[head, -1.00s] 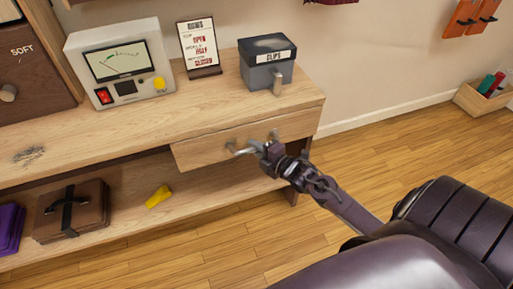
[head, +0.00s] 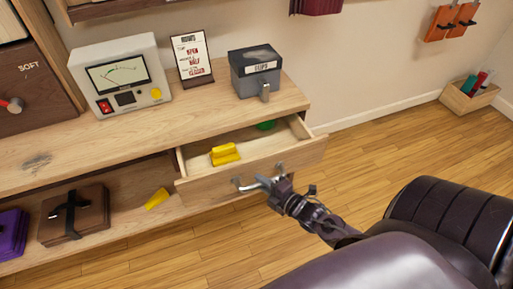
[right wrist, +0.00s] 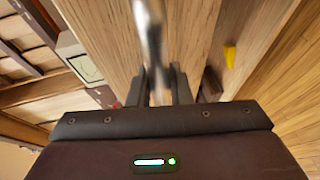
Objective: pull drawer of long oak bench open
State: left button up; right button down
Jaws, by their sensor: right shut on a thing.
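The drawer (head: 250,172) of the long oak bench (head: 120,130) stands partly open at the right end of the bench. A yellow object (head: 225,154) and a green object (head: 266,125) lie inside it. A curved metal handle (head: 243,186) is on its front. My right gripper (head: 270,184) is shut on the handle. In the right wrist view the metal handle bar (right wrist: 150,40) runs between the two fingers (right wrist: 158,85). My left gripper is not in view.
A meter box (head: 120,75), a sign (head: 192,58) and a grey clips box (head: 255,70) stand on the bench top. A brown case (head: 75,215) and a yellow item (head: 157,199) lie on the lower shelf.

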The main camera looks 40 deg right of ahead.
jog(key=s+a+p, duration=0.2)
jog(key=s+p, duration=0.2)
jog(key=s, duration=0.8)
jog(key=shift+s+a, duration=0.15)
jog(key=shift+a, duration=0.25)
jog(key=c, duration=1.3)
grip_release()
jog(key=v, duration=0.7)
jog(key=shift+s+r, duration=0.1)
jog(key=shift+s, duration=0.25)
